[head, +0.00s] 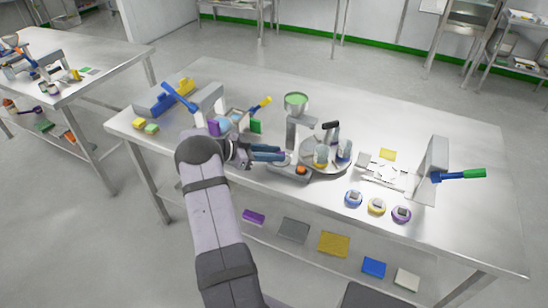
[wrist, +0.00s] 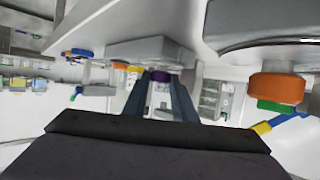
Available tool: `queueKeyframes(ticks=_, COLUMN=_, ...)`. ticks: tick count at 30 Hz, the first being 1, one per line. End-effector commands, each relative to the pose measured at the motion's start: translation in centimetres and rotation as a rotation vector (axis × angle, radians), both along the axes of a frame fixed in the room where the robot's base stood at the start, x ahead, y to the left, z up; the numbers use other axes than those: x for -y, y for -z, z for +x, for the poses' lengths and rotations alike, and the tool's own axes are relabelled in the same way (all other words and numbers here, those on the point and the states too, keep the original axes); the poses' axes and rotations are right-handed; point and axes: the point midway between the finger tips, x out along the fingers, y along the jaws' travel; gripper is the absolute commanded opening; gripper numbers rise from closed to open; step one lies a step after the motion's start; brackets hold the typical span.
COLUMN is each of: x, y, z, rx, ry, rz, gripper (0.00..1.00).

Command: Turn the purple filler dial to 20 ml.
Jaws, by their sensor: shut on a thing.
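The filler (head: 300,131) stands near the middle of the bench, with a grey column and a cup of green material on top. My gripper (head: 285,156) reaches in from the left, its fingers pointing right at the filler. In the wrist view my gripper (wrist: 160,88) has its two fingers on either side of the purple dial (wrist: 160,76), shut on it. Only a small part of the dial shows between the fingertips. In the head view the dial is hidden. No scale or 20 ml mark can be read.
An orange button (head: 301,170) sits on the filler's base, close to my fingers. A round turntable (head: 327,168) with containers is just to the right. A press with a green-handled lever (head: 472,174) stands further right.

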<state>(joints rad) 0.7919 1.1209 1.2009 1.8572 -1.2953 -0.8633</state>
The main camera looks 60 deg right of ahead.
Motion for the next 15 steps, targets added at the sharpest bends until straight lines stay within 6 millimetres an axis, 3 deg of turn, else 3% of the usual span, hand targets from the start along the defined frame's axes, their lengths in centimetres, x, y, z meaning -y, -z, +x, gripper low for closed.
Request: queueKeyframes(ticks=15, x=0.35, y=0.31, z=0.27, rx=0.0, ry=0.158, rz=-0.003, gripper=0.02)
